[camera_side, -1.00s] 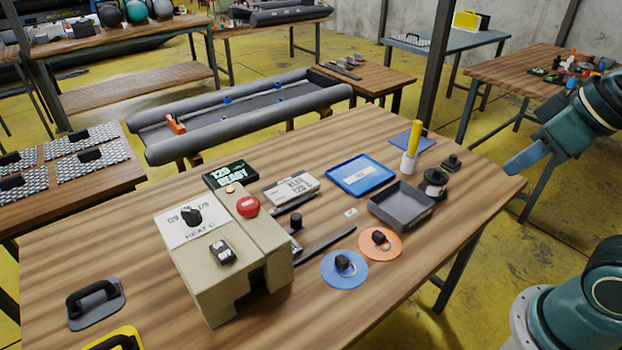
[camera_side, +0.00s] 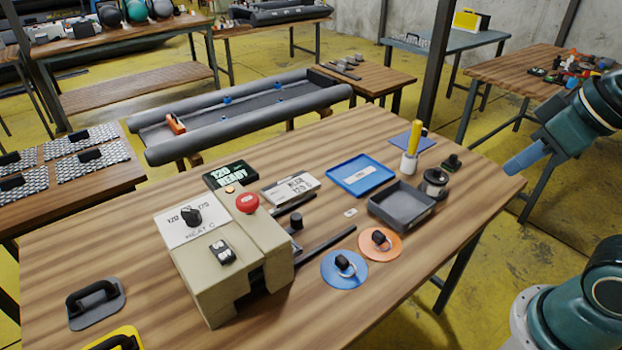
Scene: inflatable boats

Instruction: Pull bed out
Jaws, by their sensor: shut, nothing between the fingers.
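A beige heat press (camera_side: 232,262) stands on the wooden table, with a dial, a red button (camera_side: 247,203) and a small display reading "120 READY" (camera_side: 230,175) behind it. Two dark rails (camera_side: 325,240) stick out of its right side. A dark knob (camera_side: 296,221) stands between them, close to the press; I take it to be the bed's handle. The bed itself is mostly hidden inside the press. My gripper (camera_side: 510,168) is at the right, past the table's right edge in the picture, well apart from the knob. Its blue fingers are shut and empty.
Right of the rails lie a blue disc (camera_side: 344,270) and an orange disc (camera_side: 380,243), both with black knobs. Behind them are a grey tray (camera_side: 402,222), a blue tray (camera_side: 361,189), a yellow-handled tool (camera_side: 413,140) and a dark spool (camera_side: 435,184). The table's front right is clear.

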